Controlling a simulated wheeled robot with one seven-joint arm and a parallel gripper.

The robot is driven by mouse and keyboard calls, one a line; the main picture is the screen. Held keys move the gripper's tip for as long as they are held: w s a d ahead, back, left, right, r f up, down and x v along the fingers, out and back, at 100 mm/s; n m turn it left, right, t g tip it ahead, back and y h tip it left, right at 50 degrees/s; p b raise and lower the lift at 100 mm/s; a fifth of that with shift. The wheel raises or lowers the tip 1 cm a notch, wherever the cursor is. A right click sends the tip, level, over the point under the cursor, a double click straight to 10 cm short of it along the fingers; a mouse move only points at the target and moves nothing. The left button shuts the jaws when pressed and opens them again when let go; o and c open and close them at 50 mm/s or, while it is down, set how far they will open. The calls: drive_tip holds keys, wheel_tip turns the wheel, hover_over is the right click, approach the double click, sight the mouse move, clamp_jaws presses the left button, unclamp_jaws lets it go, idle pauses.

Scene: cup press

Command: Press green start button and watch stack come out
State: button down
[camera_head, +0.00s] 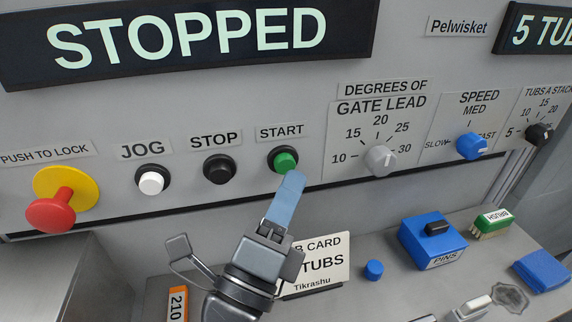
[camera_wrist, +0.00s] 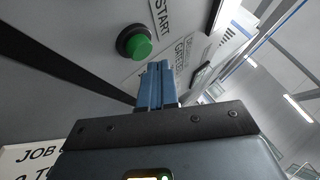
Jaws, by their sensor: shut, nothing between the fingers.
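The green start button (camera_head: 285,161) sits in a black ring under the START label on the grey panel. It also shows in the wrist view (camera_wrist: 137,46), just beyond and left of the fingertips. My gripper (camera_head: 295,178) is shut and empty, its blue fingers pointing up at the button. In the head view the tips overlap the button's lower edge; the wrist view (camera_wrist: 159,66) shows them short of it, a little to the side. The display (camera_head: 190,38) above reads STOPPED. No stack of tubs is in view.
Left of START are the black STOP button (camera_head: 219,169), the white JOG button (camera_head: 151,182) and the red push-to-lock knob (camera_head: 52,209). Right are the gate lead dial (camera_head: 380,160) and blue speed knob (camera_head: 471,146). A job card (camera_head: 322,262) and blue PINS box (camera_head: 432,243) stand on the ledge below.

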drive_tip(key=shift+w, duration=0.1)
drive_tip(key=shift+w+a, duration=0.1)
drive_tip(key=shift+w, duration=0.2)
